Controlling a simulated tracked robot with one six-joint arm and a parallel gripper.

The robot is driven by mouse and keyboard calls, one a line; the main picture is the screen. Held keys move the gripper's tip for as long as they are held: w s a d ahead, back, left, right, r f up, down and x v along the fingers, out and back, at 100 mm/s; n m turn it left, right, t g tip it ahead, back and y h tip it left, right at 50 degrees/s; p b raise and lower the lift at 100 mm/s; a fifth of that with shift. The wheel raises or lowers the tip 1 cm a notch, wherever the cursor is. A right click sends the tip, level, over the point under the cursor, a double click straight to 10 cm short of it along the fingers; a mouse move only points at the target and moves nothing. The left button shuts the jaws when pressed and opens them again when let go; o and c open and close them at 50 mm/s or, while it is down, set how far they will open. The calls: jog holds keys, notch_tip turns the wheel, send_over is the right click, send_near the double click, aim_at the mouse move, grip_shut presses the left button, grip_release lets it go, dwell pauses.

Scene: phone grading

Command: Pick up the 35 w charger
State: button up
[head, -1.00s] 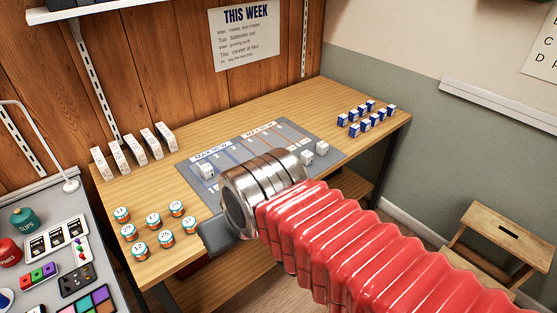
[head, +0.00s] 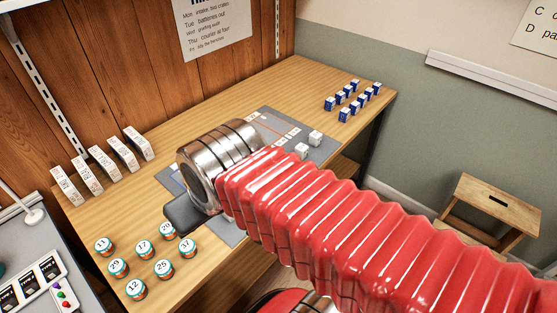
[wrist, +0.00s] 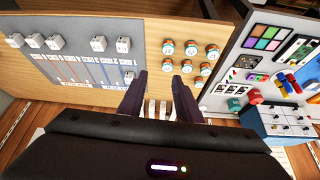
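Small white cubes, probably the chargers, stand on or beside the grey mat; two show in the head view, one (head: 316,138) behind another (head: 302,150). In the wrist view several stand in a row at the upper left, and one (wrist: 130,77) stands close to the left finger. I cannot read their wattage, so I cannot tell which is the 35 W charger. My gripper (wrist: 158,76) is open and empty above the bench. In the head view my wrist and arm hide its fingers and much of the mat (head: 322,150).
Numbered orange and teal jars (head: 135,289) stand at the bench's front left. White upright boxes (head: 88,175) line the back left; blue boxes (head: 345,114) stand at the far right. A grey table (head: 15,250) with small goods adjoins the left. A wooden stool (head: 492,207) stands right.

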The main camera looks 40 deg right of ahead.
jog(key=shift+o, duration=0.6)
jog(key=shift+w, duration=0.1)
jog(key=o, duration=0.3)
jog(key=shift+w+d+r, duration=0.1)
jog(key=shift+w+d, duration=0.15)
jog(key=shift+w, duration=0.1)
jog(key=shift+o, duration=0.7)
jog(key=w+d+g, duration=0.1)
jog(key=w+d, duration=0.6)
jog(key=d, duration=0.1)
jog(key=shift+n, duration=0.3)
jog(key=w+d+f, duration=0.1)
jog(key=d+f, duration=0.3)
jog(key=d, duration=0.7)
jog(key=w+d+f, duration=0.1)
jog(key=d+f, duration=0.3)
jog(key=d, duration=0.7)
jog(key=w+d+f, duration=0.2)
jog(key=d+f, duration=0.3)
jog(key=d, duration=0.5)
jog(key=shift+d+n+y, duration=0.3)
jog(key=shift+d+n, duration=0.1)
jog(key=shift+w, duration=0.1)
jog(key=shift+x, duration=4.35)
